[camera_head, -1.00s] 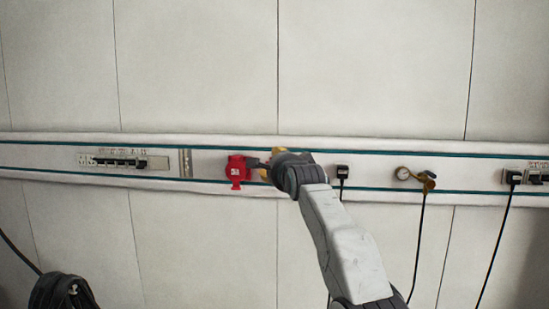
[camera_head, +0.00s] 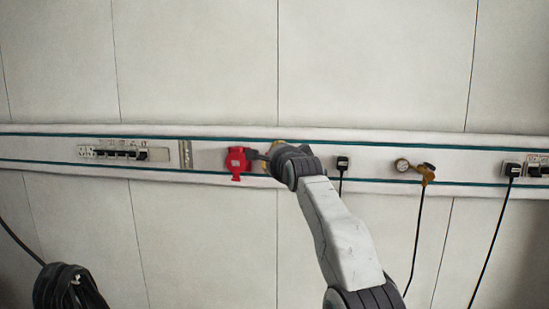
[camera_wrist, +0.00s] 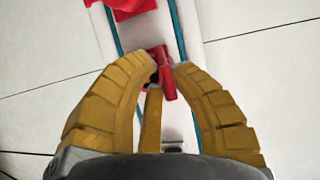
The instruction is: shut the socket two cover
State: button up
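In the head view a red socket (camera_head: 237,161) with a lower red tab sits on the wall rail, just left of my gripper (camera_head: 262,154). My gripper hides the rail behind it. In the wrist view my gripper's yellow fingers (camera_wrist: 167,66) are spread, with their tips on either side of a red part (camera_wrist: 164,72) on the rail. Whether they touch it I cannot tell. A third yellow finger shows below. Another red body (camera_wrist: 128,8) is cut off at the top edge. I cannot tell which red part is the socket two cover.
The rail carries a switch strip (camera_head: 120,153) at left, a black plug (camera_head: 342,162) right of my gripper, a gauge with brass valve (camera_head: 403,165), and another plug (camera_head: 512,170) at far right. Cables hang down. A coiled black hose (camera_head: 68,288) is at lower left.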

grip_shut()
jog(key=shift+r, duration=0.2)
jog(key=shift+b, duration=0.35)
